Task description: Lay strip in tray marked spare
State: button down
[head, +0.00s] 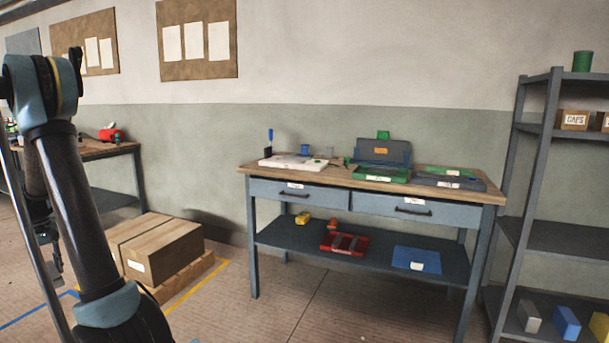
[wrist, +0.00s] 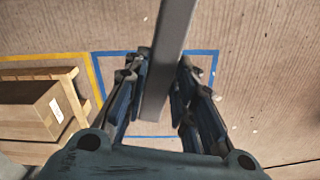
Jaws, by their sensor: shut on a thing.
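In the wrist view my gripper (wrist: 160,82) is shut on a long grey strip (wrist: 172,35), which runs up out of the top of the picture. The strip is held over the floor, clear of any surface. In the head view my gripper (head: 54,262) is at the far left, partly hidden behind my arm. Across the room, a workbench (head: 458,192) carries a white tray-like piece (head: 293,163), a green one (head: 381,176) and a grey one (head: 448,183). They bear small white labels too small to read, so I cannot tell which is marked spare.
Cardboard boxes (head: 165,250) sit on a pallet (head: 185,278) left of the bench. Its lower shelf (head: 290,240) holds a red piece (head: 343,243) and a blue one (head: 415,258). Grey shelving (head: 540,155) stands right. Floor (head: 300,300) before the bench is clear.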

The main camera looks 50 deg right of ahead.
aim_at(379, 178)
jog(key=z, duration=0.05)
jog(key=k, duration=1.7)
jog(key=z, duration=1.9)
jog(key=i, duration=1)
jog(key=u, duration=0.05)
